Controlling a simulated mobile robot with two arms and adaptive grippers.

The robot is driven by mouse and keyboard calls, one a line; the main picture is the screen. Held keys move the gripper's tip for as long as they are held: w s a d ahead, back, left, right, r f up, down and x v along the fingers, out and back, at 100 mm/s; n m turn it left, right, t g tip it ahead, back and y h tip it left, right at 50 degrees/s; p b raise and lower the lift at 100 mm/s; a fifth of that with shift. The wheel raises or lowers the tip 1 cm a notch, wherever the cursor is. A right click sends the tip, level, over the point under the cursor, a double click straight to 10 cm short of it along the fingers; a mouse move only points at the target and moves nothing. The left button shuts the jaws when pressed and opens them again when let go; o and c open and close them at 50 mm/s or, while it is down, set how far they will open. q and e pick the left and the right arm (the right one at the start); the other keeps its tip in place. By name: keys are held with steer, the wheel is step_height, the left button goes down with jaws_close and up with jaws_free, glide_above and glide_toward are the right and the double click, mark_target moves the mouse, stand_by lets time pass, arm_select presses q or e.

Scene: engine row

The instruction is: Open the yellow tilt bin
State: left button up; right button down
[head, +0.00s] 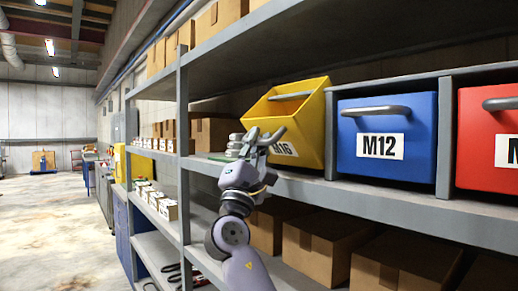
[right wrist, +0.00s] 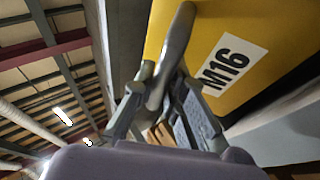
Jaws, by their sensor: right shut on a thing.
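The yellow tilt bin (head: 312,118) with an M16 label sits on the shelf, left of the blue bin. It is tilted forward, its top leaning out of its frame with part of the open top showing. My right gripper (head: 264,139) is at the front of the bin, left of the label. In the right wrist view, my right gripper (right wrist: 165,88) is shut on the bin's grey handle (right wrist: 178,38), beside the M16 label on the yellow front (right wrist: 275,25). The fingers partly hide the handle. My left gripper is not in view.
The blue M12 bin (head: 354,145) and red M10 bin (head: 480,130) are upright in the same row. Cardboard boxes (head: 325,247) stand on the shelf below. The aisle floor (head: 45,230) at left is clear.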

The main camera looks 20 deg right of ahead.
stand_by(0.4)
steer(key=c, duration=1.6)
jaws_free()
steer(key=shift+s+f, duration=0.1)
steer(key=shift+f, duration=0.05)
steer(key=v, duration=1.1)
steer(key=shift+s+a+f, duration=0.15)
steer(key=shift+s+f, duration=0.05)
steer(key=shift+f, duration=0.1)
